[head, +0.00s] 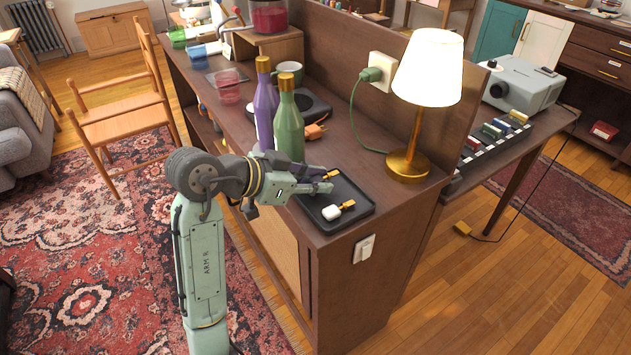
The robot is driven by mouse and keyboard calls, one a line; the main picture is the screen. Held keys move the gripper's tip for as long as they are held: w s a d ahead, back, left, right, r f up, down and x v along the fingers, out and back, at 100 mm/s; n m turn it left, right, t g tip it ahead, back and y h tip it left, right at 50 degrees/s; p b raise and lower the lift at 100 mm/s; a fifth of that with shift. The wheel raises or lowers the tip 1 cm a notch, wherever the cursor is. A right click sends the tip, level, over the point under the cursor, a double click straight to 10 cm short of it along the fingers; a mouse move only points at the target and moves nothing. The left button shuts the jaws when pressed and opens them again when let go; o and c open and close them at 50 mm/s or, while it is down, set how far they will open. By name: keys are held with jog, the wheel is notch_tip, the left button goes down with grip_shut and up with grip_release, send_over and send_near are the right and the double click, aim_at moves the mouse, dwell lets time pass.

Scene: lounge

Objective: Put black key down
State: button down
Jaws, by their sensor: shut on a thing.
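My gripper (326,180) reaches from the left over the dark tray (362,208) at the near end of the brown cabinet. It is shut on the black key (333,174). The key's gold part shows at the fingertips, and the fingers partly hide its dark part. I cannot tell whether the key touches the tray. A key with a white head (331,212) and a gold shaft lies in the tray, in front of my gripper.
A green bottle (288,125) and a purple bottle (264,105) stand close behind my gripper. A lit lamp (408,163) with a gold base stands right of the tray. The cabinet's near edge (330,238) is close to the tray. The tray's right part is bare.

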jog(key=c, duration=1.7)
grip_release()
jog(key=shift+s+f, duration=0.1)
jog(key=shift+f, duration=0.45)
jog(key=shift+r, duration=0.1)
jog(key=shift+r+p, duration=0.35)
jog(key=shift+p, duration=0.1)
jog(key=shift+a+r, duration=0.2)
jog(key=shift+r, duration=0.05)
jog(key=b+v, duration=0.2)
jog(key=v, duration=0.9)
jog(key=shift+s+a+r, duration=0.1)
jog(key=shift+a+r, duration=0.05)
jog(key=shift+r, duration=0.25)
